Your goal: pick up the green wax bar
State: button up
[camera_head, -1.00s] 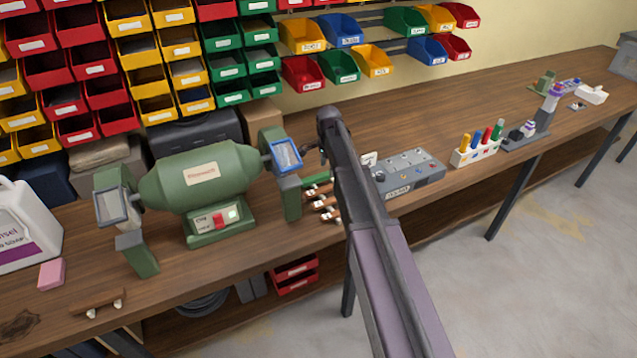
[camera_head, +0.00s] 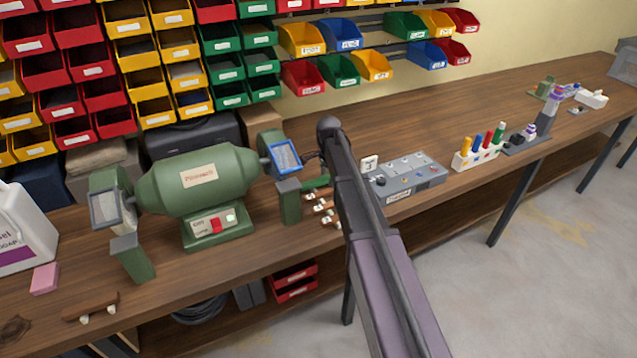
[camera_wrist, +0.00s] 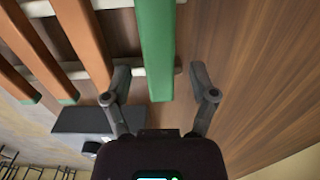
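The green wax bar (camera_wrist: 155,45) is a long straight green bar in the wrist view, lying across pale rails beside brown bars. In the head view a short stretch of green (camera_head: 317,182) shows just left of my arm, right of the bench grinder; the rest is hidden. My gripper (camera_wrist: 160,70) is open. Its two fingers stand on either side of the green bar's near end, with a visible gap on each side. My arm hides the gripper in the head view.
A dark box (camera_wrist: 85,119) is near the left finger. The green grinder (camera_head: 198,180) and a grey control panel (camera_head: 412,174) flank my arm. Bare wood lies right of the bar.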

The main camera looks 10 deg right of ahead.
aim_at(328, 176)
grip_shut()
jog(key=shift+r, duration=0.15)
notch_tip(328, 176, up, 10)
jog(key=p, duration=1)
dwell(0.8)
